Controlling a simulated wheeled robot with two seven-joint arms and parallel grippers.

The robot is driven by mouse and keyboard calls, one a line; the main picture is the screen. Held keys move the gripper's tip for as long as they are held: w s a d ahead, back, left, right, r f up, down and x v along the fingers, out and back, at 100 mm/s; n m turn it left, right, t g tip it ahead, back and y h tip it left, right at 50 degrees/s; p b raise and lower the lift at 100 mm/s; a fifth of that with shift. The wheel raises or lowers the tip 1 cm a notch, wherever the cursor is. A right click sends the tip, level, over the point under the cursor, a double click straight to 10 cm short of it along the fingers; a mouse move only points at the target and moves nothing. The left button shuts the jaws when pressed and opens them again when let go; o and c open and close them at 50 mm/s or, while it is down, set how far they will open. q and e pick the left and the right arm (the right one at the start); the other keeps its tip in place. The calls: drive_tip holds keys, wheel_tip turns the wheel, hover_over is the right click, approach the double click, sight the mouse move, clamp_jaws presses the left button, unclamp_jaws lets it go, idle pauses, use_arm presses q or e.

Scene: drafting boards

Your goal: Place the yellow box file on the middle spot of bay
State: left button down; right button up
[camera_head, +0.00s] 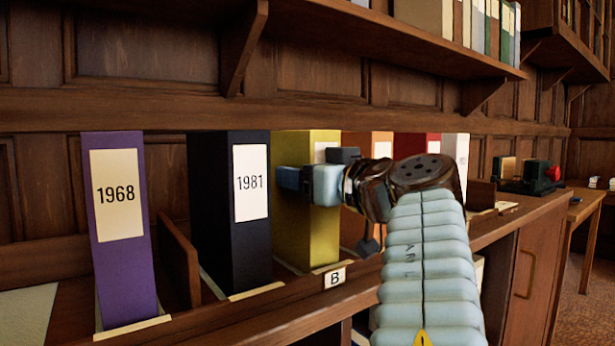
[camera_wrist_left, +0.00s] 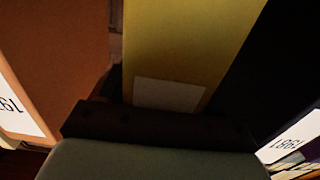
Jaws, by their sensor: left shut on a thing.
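The yellow box file (camera_head: 292,232) stands upright in the bay marked B (camera_head: 335,277), between the black 1981 file (camera_head: 210,200) and an orange file (camera_head: 368,140). Its foot is by a pale strip on the shelf; I cannot tell whether it bears fully on it. My left gripper (camera_head: 312,175) is shut on the upper front of the yellow file and partly covers its label. In the left wrist view the yellow file (camera_wrist_left: 185,45) fills the middle, with orange (camera_wrist_left: 55,50) on the left and black 1981 (camera_wrist_left: 290,60) on the right. My right gripper is not seen.
A purple 1968 file (camera_head: 125,260) stands at the left, beyond a low wooden divider (camera_head: 180,260). A red file (camera_head: 412,143) and a white file (camera_head: 456,150) stand to the right. An upper shelf (camera_head: 380,38) overhangs the row.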

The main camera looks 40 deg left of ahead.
use_arm(q)
drive_tip(key=shift+c, duration=1)
unclamp_jaws()
drive_tip(key=shift+d, duration=0.1)
drive_tip(key=v, duration=1.1)
drive_tip(key=shift+s+d, duration=0.2)
drive_tip(key=shift+d, duration=0.15)
